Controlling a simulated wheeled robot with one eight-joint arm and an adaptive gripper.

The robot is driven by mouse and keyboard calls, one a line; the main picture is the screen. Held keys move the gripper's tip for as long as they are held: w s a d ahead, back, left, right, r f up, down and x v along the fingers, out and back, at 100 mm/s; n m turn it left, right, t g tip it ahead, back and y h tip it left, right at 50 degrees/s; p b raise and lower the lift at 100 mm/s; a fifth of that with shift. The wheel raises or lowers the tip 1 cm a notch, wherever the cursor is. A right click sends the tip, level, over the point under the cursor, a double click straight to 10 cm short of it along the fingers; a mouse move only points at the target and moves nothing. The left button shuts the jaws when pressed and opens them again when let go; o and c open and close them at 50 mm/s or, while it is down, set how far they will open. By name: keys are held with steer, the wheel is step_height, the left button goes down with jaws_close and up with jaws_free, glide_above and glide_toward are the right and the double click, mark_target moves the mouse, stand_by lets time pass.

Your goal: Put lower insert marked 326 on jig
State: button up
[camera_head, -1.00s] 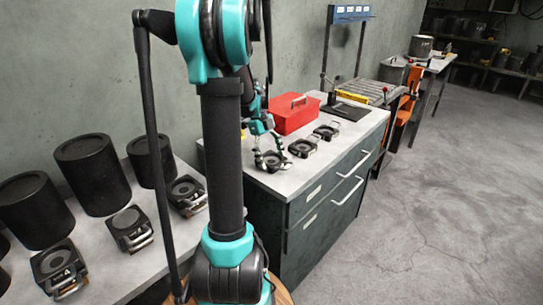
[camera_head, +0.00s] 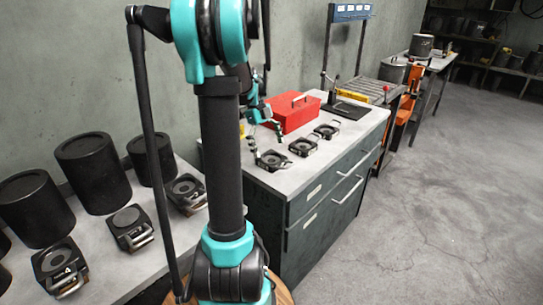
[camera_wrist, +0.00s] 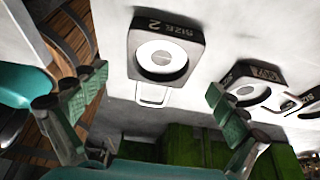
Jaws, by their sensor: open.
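Three dark square inserts with round centres and wire handles stand in a row on the grey cabinet top: the nearest (camera_head: 272,160), the middle one (camera_head: 303,147) and the far one (camera_head: 327,131). My gripper (camera_head: 267,140) is open and empty, just above the nearest insert. In the wrist view, one insert (camera_wrist: 162,56) with a light ring and "SIZE 2" lettering lies beyond and between the spread fingers of my gripper (camera_wrist: 155,88). A second insert (camera_wrist: 252,84) is partly behind the right finger. I cannot read 326 on any insert, nor tell which thing is the jig.
A red toolbox (camera_head: 293,111) stands behind the row. A black plate (camera_head: 350,109) lies at the cabinet's far end, near a blue-topped post stand (camera_head: 350,12). The left table carries black cylinders (camera_head: 92,172) and more inserts (camera_head: 130,227). The floor at right is clear.

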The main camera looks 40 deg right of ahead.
steer(key=v, duration=0.8)
steer(key=shift+r, duration=0.25)
steer(key=shift+w, duration=0.1)
